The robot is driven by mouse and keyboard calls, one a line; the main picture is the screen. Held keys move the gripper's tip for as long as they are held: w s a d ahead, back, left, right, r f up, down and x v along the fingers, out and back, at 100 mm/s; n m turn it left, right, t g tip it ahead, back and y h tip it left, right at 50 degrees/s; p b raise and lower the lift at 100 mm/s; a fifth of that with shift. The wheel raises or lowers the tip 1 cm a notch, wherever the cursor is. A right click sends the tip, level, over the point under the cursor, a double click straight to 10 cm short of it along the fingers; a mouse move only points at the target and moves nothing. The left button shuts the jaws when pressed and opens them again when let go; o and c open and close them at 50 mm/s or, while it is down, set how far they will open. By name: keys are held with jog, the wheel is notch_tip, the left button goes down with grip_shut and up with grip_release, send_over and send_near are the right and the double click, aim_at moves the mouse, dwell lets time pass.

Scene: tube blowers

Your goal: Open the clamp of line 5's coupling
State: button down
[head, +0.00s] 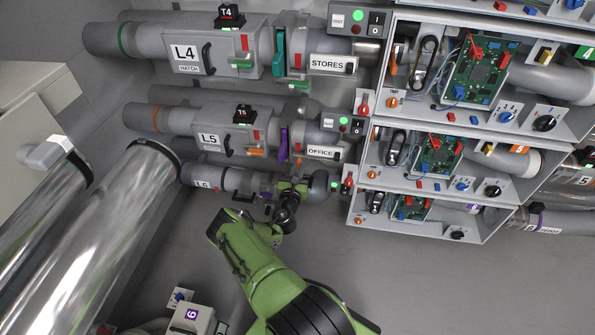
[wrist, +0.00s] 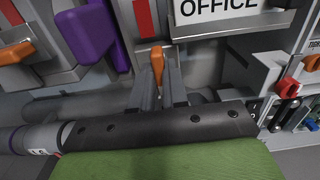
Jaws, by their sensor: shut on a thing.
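Line 5's pipe run carries the L5 box (head: 208,139) and an OFFICE sign (head: 321,152) in the head view. A purple lever (head: 284,143) stands at its coupling, and it shows large at upper left in the wrist view (wrist: 92,35). Right of it, below a red strip (wrist: 145,18), is an orange handle (wrist: 157,62). My gripper (wrist: 159,85) has its two grey fingers on either side of this handle and is shut on it. In the head view my arm reaches up from below, and the fingertips are hard to make out.
The L6 pipe (head: 205,182) runs just below, close to my gripper. Another orange latch (wrist: 15,52) sits left of the purple lever. A red switch (head: 364,105) and open cabinets with circuit boards (head: 433,160) stand to the right. The floor at lower right is clear.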

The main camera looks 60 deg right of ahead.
jog(key=shift+f, duration=0.25)
jog(key=c, duration=1.1)
grip_release()
jog(key=shift+r, duration=0.1)
jog(key=shift+c, duration=0.2)
jog(key=p+v, duration=0.3)
jog(key=v, duration=1.2)
jog(key=shift+s+a, duration=0.25)
jog(key=shift+a, duration=0.1)
jog(key=shift+s, duration=0.1)
